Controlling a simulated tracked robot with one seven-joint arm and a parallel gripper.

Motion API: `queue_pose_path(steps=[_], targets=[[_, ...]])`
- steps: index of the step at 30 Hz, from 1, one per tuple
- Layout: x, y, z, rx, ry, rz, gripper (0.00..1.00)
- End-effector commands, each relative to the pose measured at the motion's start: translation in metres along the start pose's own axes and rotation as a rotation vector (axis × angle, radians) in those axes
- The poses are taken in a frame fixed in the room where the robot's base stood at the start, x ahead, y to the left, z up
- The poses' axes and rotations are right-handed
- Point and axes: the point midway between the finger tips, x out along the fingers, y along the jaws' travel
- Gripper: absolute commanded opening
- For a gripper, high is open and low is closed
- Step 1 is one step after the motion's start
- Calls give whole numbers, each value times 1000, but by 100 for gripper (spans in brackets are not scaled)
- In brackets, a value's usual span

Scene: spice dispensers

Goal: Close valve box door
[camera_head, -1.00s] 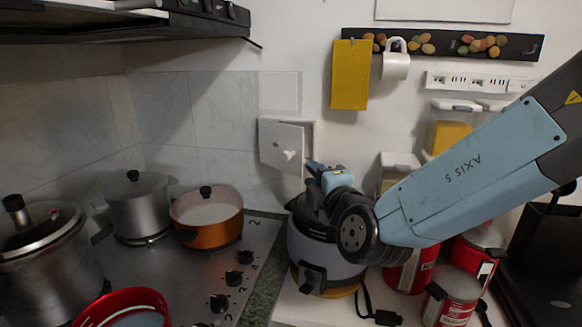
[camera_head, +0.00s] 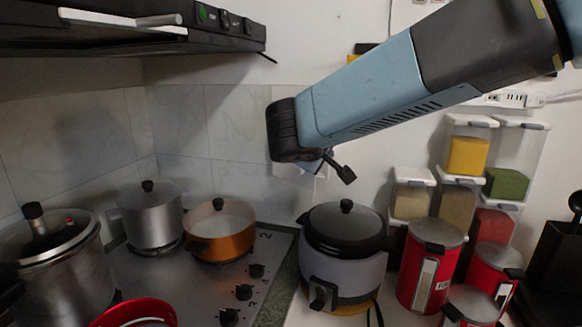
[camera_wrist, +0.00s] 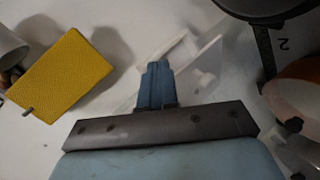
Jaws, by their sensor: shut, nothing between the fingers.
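The valve box is on the white wall. In the wrist view its pale door (camera_wrist: 208,62) stands out at an angle, with a small knob on its face. My gripper (camera_wrist: 157,66) is shut and empty, its blue fingertips overlapping the box area just left of the door's face. I cannot tell whether they touch the door.
A rice cooker (camera_head: 344,264) stands on the counter below. An orange pot (camera_head: 228,238) and a steel pot (camera_head: 150,222) are on the hob. Red canisters (camera_head: 424,275) and clear dispensers (camera_head: 465,148) stand to the right.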

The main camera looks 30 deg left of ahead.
Motion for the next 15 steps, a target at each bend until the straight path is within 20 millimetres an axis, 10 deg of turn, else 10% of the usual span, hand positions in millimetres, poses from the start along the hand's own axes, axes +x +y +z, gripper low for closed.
queue_pose_path(steps=[15], targets=[[-80,-32,-66,217,-125,-404,0]])
